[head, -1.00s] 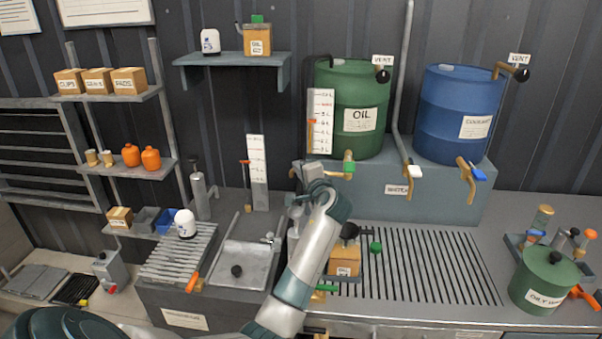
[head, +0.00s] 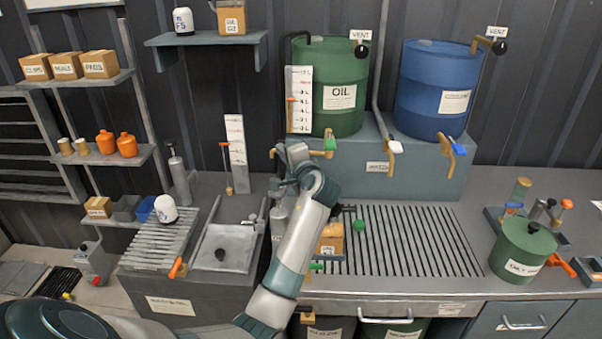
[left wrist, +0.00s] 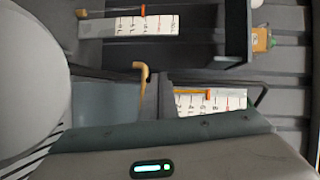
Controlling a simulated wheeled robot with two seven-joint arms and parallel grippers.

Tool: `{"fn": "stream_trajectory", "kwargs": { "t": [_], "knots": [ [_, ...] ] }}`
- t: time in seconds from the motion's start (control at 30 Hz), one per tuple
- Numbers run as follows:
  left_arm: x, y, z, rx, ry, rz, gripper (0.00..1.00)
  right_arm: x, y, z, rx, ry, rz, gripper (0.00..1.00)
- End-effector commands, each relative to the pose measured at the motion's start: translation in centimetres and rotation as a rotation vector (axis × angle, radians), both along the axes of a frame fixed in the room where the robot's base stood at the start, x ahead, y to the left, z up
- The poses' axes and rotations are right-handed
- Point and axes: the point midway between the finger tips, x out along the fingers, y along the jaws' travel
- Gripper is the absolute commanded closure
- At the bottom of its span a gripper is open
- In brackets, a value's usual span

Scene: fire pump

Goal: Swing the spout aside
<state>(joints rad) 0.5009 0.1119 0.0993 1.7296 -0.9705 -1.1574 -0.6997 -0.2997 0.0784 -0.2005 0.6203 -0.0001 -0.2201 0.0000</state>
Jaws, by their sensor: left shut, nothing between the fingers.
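The oil drum (head: 338,115) is green and stands on a grey plinth on the bench. Its tap has a green handle (head: 330,144) and a brass spout (head: 314,153) that reaches left from the tap, partly hidden by my gripper. In the left wrist view a tan hooked piece (left wrist: 142,72), likely the spout's end, shows above my gripper body. My left gripper (head: 297,155) is shut and empty, right at the spout in the head view. I cannot tell whether it touches it. My right gripper is out of view.
A level gauge (head: 299,100) stands left of the oil drum. The blue drum (head: 437,90) has a blue-handled tap (head: 456,150), and a white-handled tap (head: 393,147) sits between. The slatted grate (head: 410,240) is mostly clear.

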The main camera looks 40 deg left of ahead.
Motion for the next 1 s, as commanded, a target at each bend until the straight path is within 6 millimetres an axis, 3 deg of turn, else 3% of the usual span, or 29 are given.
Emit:
{"fn": "stream_trajectory", "kwargs": {
  "t": [0.6, 0.8, 1.0],
  "knots": [
    [-6.3, -10.1, 1.2, -0.004, 0.000, -0.002, 1.00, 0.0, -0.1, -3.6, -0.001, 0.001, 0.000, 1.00],
    [-7.3, -11.7, 1.5, -0.002, 0.001, -0.001, 1.00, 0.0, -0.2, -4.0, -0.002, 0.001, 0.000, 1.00],
    [-7.5, -12.1, 1.7, -0.003, 0.001, -0.001, 1.00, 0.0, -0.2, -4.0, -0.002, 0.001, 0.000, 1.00]
  ]
}}
